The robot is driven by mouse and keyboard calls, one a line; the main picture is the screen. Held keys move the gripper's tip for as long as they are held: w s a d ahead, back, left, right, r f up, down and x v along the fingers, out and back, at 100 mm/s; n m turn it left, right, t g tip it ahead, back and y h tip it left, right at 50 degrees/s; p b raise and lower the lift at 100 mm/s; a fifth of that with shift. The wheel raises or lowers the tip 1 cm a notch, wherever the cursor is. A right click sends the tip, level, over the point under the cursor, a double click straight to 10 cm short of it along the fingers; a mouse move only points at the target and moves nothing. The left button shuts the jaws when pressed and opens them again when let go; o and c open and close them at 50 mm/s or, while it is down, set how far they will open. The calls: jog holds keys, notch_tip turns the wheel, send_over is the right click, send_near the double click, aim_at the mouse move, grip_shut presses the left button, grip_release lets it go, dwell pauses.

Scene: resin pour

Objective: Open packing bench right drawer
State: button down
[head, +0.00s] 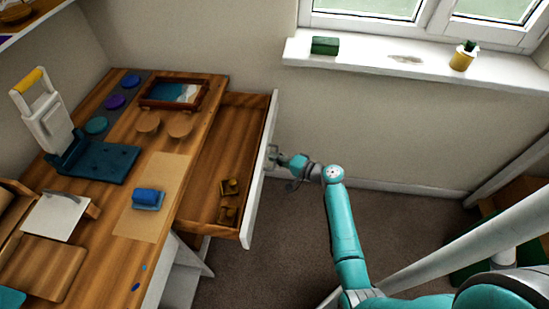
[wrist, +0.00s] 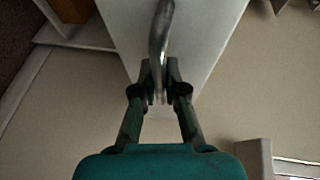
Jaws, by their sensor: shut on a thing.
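The packing bench (head: 155,240) fills the left of the head view. Its right drawer (head: 215,165) stands pulled well out, with a wooden inside and a white front panel (head: 258,190). Two small brown pieces (head: 229,200) lie in the drawer near its front end. My gripper (head: 278,160) is at the outer face of the drawer front. In the wrist view my gripper (wrist: 160,90) is shut on the metal drawer handle (wrist: 160,40), which runs between the fingers. The white drawer front (wrist: 205,45) shows behind the handle.
A windowsill (head: 400,65) runs along the wall behind. Open carpet (head: 290,240) lies right of the drawer. A pale slanted post (head: 465,240) stands at right.

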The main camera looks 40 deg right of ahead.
jog(key=c, duration=1.2)
grip_release()
jog(key=v, duration=1.2)
